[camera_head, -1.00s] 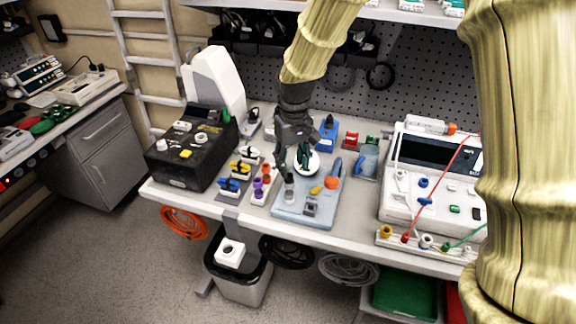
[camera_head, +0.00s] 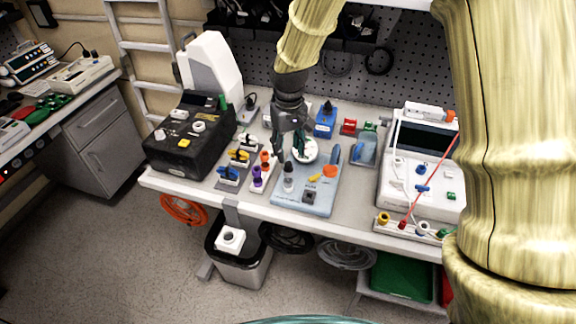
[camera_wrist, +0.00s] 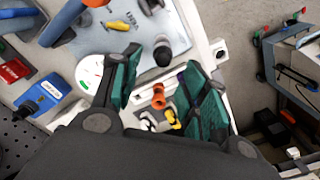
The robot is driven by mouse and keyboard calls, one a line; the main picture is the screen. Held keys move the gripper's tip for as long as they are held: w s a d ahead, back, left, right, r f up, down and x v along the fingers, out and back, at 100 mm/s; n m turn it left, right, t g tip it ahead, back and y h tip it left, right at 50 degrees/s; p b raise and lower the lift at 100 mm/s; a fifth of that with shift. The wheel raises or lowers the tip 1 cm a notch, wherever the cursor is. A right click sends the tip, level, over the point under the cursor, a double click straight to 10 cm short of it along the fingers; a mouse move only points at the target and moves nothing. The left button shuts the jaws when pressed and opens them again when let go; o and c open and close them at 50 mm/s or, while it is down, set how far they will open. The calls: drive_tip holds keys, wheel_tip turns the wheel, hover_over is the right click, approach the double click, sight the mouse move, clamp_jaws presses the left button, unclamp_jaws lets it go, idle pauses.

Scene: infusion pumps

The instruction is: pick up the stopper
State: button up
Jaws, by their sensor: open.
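A small black-topped vial (camera_head: 288,180) stands on the board near the strip. I cannot tell for certain which piece is the stopper.
The pale blue board (camera_head: 318,205) lies to the right of the strip. A blue box (camera_head: 325,122) is behind. A white pump unit (camera_head: 430,185) stands at the right.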

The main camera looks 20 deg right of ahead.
sight(288, 163)
drive_tip(key=shift+s+a+f+p, duration=0.15)
drive_tip(key=shift+f+p, duration=1)
drive_tip(key=shift+f, duration=1.2)
drive_tip(key=shift+c, duration=0.3)
clamp_jaws()
drive_tip(key=shift+r, duration=0.15)
